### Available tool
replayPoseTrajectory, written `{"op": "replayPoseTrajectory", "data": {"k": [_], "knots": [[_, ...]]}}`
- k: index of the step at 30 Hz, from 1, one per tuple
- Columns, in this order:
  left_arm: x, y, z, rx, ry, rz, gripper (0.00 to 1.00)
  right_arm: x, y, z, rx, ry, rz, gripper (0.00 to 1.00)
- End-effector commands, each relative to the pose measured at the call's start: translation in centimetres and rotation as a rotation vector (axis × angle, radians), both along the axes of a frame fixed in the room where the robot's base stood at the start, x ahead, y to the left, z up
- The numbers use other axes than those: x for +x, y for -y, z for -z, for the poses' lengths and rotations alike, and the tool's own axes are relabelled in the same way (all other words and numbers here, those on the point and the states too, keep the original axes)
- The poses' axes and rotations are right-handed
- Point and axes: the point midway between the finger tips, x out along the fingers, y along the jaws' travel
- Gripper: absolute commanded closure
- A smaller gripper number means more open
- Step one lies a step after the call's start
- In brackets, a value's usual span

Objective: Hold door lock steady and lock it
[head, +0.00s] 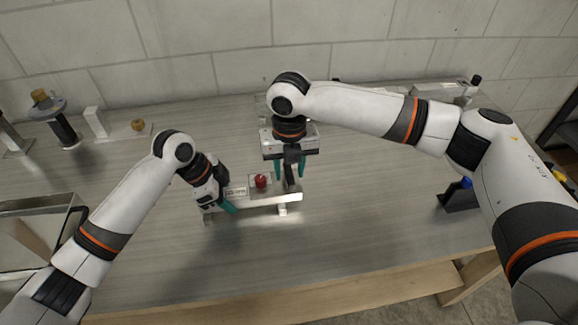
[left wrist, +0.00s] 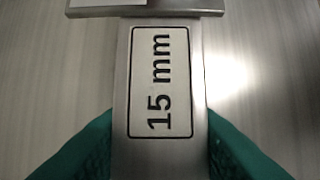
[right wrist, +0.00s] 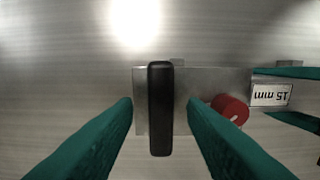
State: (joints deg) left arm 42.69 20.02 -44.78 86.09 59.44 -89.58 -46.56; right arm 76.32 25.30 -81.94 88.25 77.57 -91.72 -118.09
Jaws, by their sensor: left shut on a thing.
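The door lock is a metal block (head: 254,201) lying on the table, with a white "15 mm" label (left wrist: 160,82), a red round knob (head: 261,181) and a black upright handle (right wrist: 160,108). The red knob also shows in the right wrist view (right wrist: 230,110). My left gripper (head: 226,204) is shut on the labelled end of the block, with a teal finger on each side. My right gripper (head: 289,168) points down over the other end. Its teal fingers are apart, one on each side of the black handle, with gaps to it.
A metal-framed box (head: 22,228) stands at the left table edge. A dark post with a disc (head: 62,122) and a small white block (head: 96,122) stand at the back left. A black holder with a blue part (head: 458,195) is at the right. The table front is clear.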

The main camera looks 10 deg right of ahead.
Motion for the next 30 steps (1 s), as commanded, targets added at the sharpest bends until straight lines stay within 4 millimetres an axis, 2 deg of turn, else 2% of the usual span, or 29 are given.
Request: {"op": "replayPoseTrajectory", "data": {"k": [2, 6, 9, 20, 30], "knots": [[-0.04, 0.06, 0.0, -0.001, -0.001, 0.001, 0.97, -0.01, -0.02, -0.01, 0.0, 0.0, 0.0, 0.65], [-0.04, 0.07, 0.0, -0.001, -0.001, 0.001, 0.97, -0.01, -0.02, -0.03, 0.0, 0.0, 0.0, 0.88], [-0.04, 0.06, 0.0, -0.001, -0.001, 0.001, 0.97, 0.0, -0.01, -0.04, 0.0, 0.0, 0.0, 1.0], [-0.03, 0.04, 0.01, -0.001, -0.001, 0.001, 0.97, 0.0, -0.04, -0.07, 0.001, 0.0, 0.05, 1.0], [-0.02, 0.02, 0.01, 0.0, -0.001, 0.0, 0.97, -0.02, -0.11, -0.06, 0.002, -0.001, 0.288, 1.0]]}}
